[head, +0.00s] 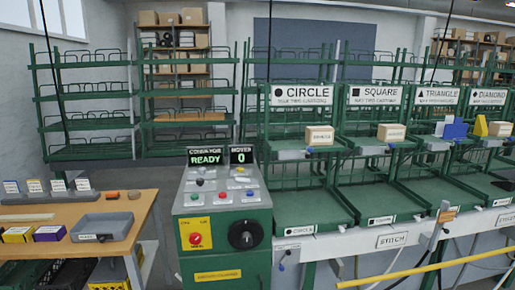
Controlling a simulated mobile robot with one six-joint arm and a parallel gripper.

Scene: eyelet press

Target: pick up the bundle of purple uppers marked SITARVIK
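A small purple block-like bundle (49,233) with a pale label lies near the front edge of the wooden table at the left. Its label is too small to read, so I cannot tell whether it says SITARVIK. A yellow bundle (17,235) with a similar label lies just left of it. My gripper is not in view.
A grey tray (102,227) sits right of the purple bundle on the wooden table (140,207). Several label cards (58,185) stand behind. A green control console (222,220) stands right of the table. Green racks with CIRCLE, SQUARE, TRIANGLE and DIAMOND signs (303,95) fill the right.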

